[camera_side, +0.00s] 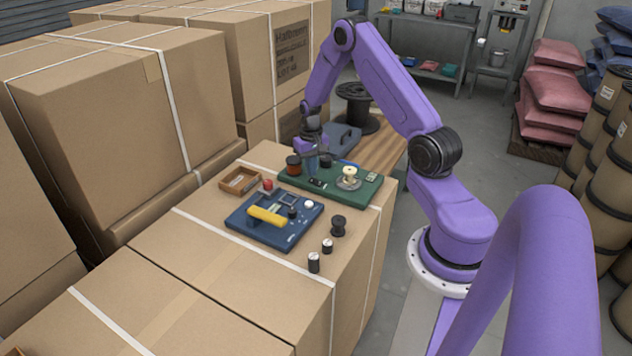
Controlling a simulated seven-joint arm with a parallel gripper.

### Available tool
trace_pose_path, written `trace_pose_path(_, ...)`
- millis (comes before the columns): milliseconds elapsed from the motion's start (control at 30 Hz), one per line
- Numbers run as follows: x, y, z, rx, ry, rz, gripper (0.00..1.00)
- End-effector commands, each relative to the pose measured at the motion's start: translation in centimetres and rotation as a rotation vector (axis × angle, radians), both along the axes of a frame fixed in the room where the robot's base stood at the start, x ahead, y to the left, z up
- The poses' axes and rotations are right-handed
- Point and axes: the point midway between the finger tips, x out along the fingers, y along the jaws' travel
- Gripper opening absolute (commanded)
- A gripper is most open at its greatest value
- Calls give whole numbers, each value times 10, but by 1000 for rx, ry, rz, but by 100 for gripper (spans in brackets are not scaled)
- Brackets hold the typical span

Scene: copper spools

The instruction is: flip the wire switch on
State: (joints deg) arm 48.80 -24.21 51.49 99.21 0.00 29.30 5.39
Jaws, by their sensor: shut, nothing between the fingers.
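A green board (366,194) lies on the cardboard box top. A small dark piece (316,183) with light marks sits near its front edge and may be the wire switch; it is too small to tell its position. My gripper (311,168) points down over the left part of the green board, close behind this dark piece. Its fingers are shut and hold nothing. I cannot tell whether they touch anything. A copper-brown spool (293,165) stands just left of the gripper, a dark spool (326,161) just right. A cream spool on a metal base (349,176) stands further right.
A blue board (292,239) with a yellow bar (267,216) lies in front. A wooden tray (239,181) is at its left, and a red-topped knob (268,184) is nearby. Small dark spools (338,226) stand at right. Tall cartons (95,125) rise at left; the front box top is clear.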

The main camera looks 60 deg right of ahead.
Motion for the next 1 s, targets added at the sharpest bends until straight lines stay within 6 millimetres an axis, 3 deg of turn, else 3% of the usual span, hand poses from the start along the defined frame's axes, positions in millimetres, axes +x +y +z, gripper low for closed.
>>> trace_pose_path(1000, 0, 0, -9, 0, 0, 0, 0)
